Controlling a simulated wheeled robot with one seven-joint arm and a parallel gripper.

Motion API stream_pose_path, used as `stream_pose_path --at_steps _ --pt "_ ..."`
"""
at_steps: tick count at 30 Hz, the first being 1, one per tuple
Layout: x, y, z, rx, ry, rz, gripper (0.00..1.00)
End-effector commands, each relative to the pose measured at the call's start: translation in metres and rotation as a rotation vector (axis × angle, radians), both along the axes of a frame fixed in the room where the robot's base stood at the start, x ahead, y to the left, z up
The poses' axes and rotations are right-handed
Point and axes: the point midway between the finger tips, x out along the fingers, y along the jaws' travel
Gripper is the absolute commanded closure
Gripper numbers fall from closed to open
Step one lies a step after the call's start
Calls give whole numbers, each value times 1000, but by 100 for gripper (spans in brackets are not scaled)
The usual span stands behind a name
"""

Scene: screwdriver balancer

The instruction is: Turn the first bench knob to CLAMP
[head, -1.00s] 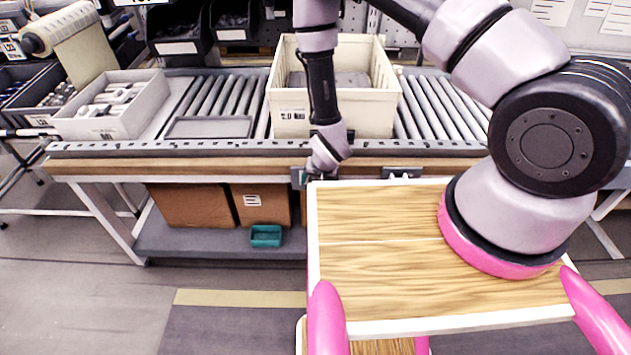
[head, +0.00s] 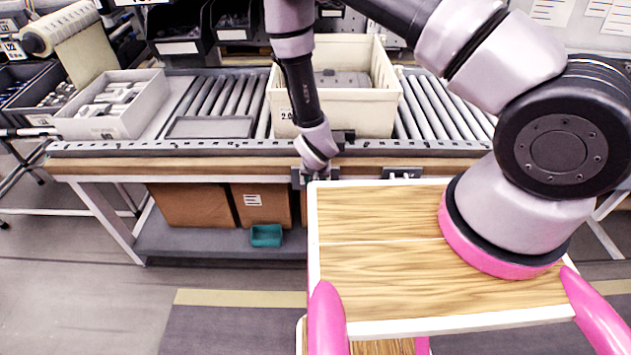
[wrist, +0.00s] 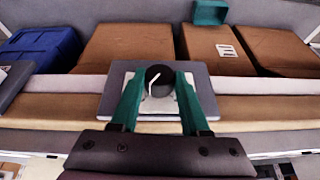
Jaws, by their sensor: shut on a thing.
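In the wrist view the bench knob (wrist: 164,74) is round and black with a white pointer line. It sits on a grey plate (wrist: 115,78) on the bench's front edge. My gripper (wrist: 159,82) has one teal finger on each side of the knob and is shut on it. The pointer line slants in the picture; the plate's labels are hidden or unreadable. In the head view my arm reaches down to the left knob plate (head: 298,178), and the fingers and knob are hidden there. A second knob plate (head: 402,173) is to its right.
My wood-topped tray (head: 390,215) fills the foreground right. A cream bin (head: 290,112) and a grey bin (head: 125,122) stand on the bench. Brown boxes (head: 190,205) and a small teal bin (head: 266,236) are under it.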

Motion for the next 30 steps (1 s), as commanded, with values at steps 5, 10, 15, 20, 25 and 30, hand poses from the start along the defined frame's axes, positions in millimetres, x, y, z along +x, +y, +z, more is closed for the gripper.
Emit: stream_pose_path --at_steps 5,10,15,20,25,30 --pt "-1 5 0 -112 0 9 100" --pt "0 7 0 -221 2 9 100" --pt "0 8 -1 -332 2 10 100" --pt "1 9 -1 -435 6 10 100" --pt "2 11 -3 -552 9 9 100" --pt "2 13 -5 -702 15 9 100"
